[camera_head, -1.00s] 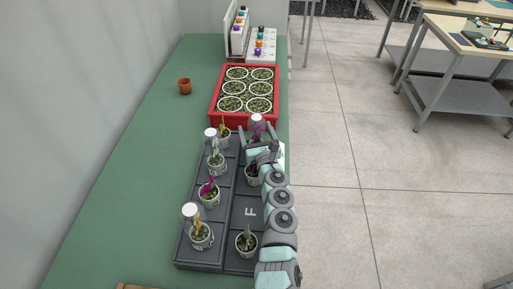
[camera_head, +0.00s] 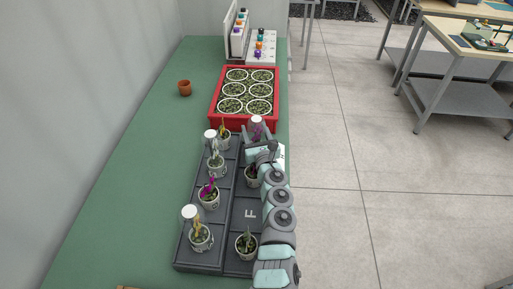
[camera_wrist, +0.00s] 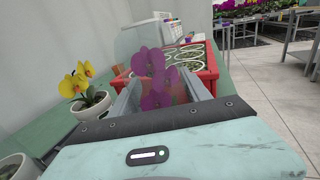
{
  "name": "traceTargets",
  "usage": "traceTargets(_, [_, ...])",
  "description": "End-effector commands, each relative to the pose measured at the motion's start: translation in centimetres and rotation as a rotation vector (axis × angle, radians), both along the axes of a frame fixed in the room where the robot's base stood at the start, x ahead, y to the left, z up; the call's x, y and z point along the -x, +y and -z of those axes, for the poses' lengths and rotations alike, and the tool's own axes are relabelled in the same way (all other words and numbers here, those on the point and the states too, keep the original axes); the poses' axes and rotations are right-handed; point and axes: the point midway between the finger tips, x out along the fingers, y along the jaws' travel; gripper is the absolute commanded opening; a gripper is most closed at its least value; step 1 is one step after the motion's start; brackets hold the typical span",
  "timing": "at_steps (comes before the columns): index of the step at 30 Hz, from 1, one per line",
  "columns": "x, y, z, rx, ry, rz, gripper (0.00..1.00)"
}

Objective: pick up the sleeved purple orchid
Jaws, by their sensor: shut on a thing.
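The sleeved purple orchid (camera_head: 257,128) is at the far right end of the dark trays, just before the red crate. Its purple flowers (camera_wrist: 158,82) fill the middle of the wrist view, with a clear sleeve (camera_wrist: 138,45) around them. My gripper (camera_head: 259,139) is shut on this orchid, with one finger on each side of it. The orchid's pot is hidden behind my gripper, so I cannot tell whether it touches the tray. An unsleeved purple orchid (camera_head: 208,189) stands in the left tray column.
Dark trays (camera_head: 243,212) hold several other potted orchids, some sleeved. A yellow orchid (camera_wrist: 78,82) stands left of my gripper in the wrist view. A red crate (camera_head: 214,112) with round pots lies just beyond.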

Motion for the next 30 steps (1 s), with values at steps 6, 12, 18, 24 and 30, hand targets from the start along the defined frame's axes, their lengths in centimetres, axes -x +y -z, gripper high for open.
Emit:
traceTargets(6, [0.0,0.0,0.0,0.000,0.000,0.000,0.16])
traceTargets(12, [0.0,0.0,0.0,0.000,0.000,0.000,0.00])
traceTargets(18, [0.0,0.0,0.0,0.000,0.000,0.000,0.00])
traceTargets(24, [0.0,0.0,0.0,0.000,0.000,0.000,0.00])
traceTargets(30, [0.0,0.1,-1.4,0.001,0.000,-0.002,0.00])
